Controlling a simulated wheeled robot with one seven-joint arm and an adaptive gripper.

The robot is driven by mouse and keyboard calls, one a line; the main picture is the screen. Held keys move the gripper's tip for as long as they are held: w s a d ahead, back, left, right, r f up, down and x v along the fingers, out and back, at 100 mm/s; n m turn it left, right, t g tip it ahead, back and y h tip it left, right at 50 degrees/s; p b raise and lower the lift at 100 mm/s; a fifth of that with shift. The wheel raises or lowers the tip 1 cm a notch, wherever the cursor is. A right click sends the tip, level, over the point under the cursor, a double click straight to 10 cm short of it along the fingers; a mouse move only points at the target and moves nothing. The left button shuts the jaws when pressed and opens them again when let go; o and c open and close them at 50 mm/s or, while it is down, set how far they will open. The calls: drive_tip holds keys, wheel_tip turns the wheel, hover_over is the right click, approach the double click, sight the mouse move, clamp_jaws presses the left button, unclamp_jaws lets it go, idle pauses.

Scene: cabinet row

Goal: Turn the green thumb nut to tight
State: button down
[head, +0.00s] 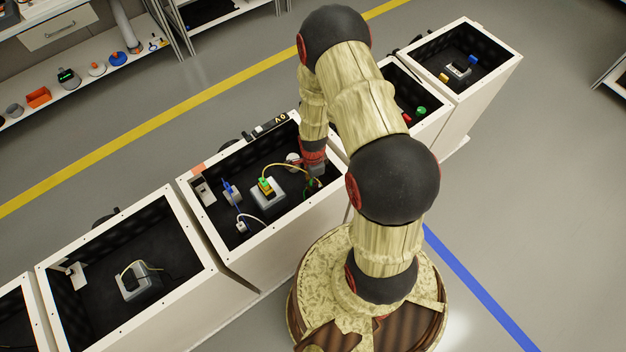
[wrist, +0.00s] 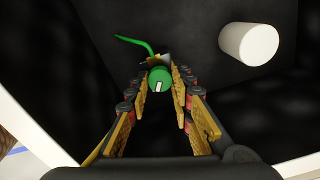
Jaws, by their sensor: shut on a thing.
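The green thumb nut (wrist: 159,79) shows in the wrist view as a round green knob with a short white mark on its face. My gripper (wrist: 160,88) has its two fingers on either side of the nut, shut on it. A bent green wire or lever (wrist: 134,41) sticks out behind the nut to the upper left. In the head view my gripper (head: 316,180) reaches down into the right part of an open cabinet box (head: 212,228); the nut itself is mostly hidden there.
A white cylinder (wrist: 249,43) stands right of my gripper in the wrist view. In the same box are a grey block with a green and yellow part (head: 266,187), a blue piece (head: 231,193) and cables. The box walls are close around my gripper. More boxes stand on both sides.

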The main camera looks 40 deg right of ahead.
drive_tip(key=m, duration=0.5)
drive_tip(key=shift+w+d+r+m, duration=0.1)
drive_tip(key=shift+w+r+m, duration=0.1)
drive_tip(key=shift+m, duration=0.1)
drive_tip(key=m, duration=0.5)
drive_tip(key=shift+m, duration=0.3)
drive_tip(key=c, duration=1.9)
unclamp_jaws()
drive_tip(key=o, duration=0.3)
drive_tip(key=shift+s+f, duration=0.1)
drive_tip(key=shift+o, duration=0.3)
wheel_tip(320, 180, up, 12)
